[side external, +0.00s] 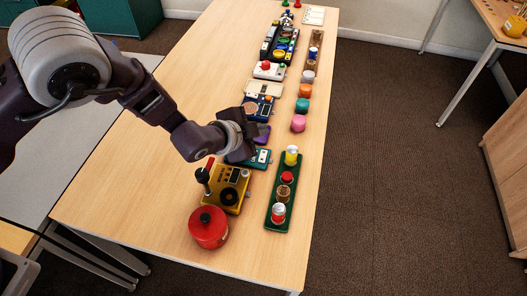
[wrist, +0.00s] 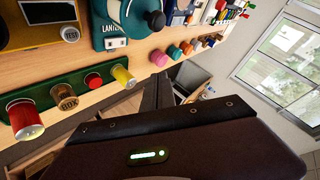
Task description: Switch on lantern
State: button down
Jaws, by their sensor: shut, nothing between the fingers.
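The lantern unit (wrist: 100,36) is a teal box labelled "LANTE…" in the wrist view, top centre. A small white switch (wrist: 116,43) sits on its front, and a round teal body with a dark knob (wrist: 155,20) is above it. Its position, on or off, I cannot tell. In the side view the teal box (side external: 262,156) lies partly hidden under my gripper (side external: 246,153). My gripper's dark fingers (wrist: 158,92) are together and empty. In the wrist view they point toward the table edge, below and right of the lantern. I see no clear contact.
A yellow device (side external: 232,186) with a lever and a red pot (side external: 208,228) stand nearer the front. A green tray (side external: 273,215) holds several small cans along the right edge. Pink, teal and orange pieces (side external: 298,123) and more devices (side external: 268,70) line the table farther back. The table's left side is clear.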

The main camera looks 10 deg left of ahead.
aim_at(261, 156)
jog(key=shift+w+f, duration=0.2)
jog(key=shift+f, duration=1.2)
jog(key=shift+w+f, duration=0.2)
jog(key=shift+f, duration=1.25)
jog(key=shift+w+f, duration=0.2)
jog(key=shift+f, duration=1.2)
jog(key=shift+f, duration=0.15)
jog(key=shift+f, duration=0.25)
jog(key=shift+f, duration=0.35)
jog(key=shift+r, duration=0.7)
jog(key=shift+r, duration=0.15)
jog(key=shift+s+r, duration=0.2)
jog(key=shift+r, duration=1)
jog(key=shift+s+r, duration=0.2)
jog(key=shift+r, duration=0.95)
jog(key=shift+r, duration=0.1)
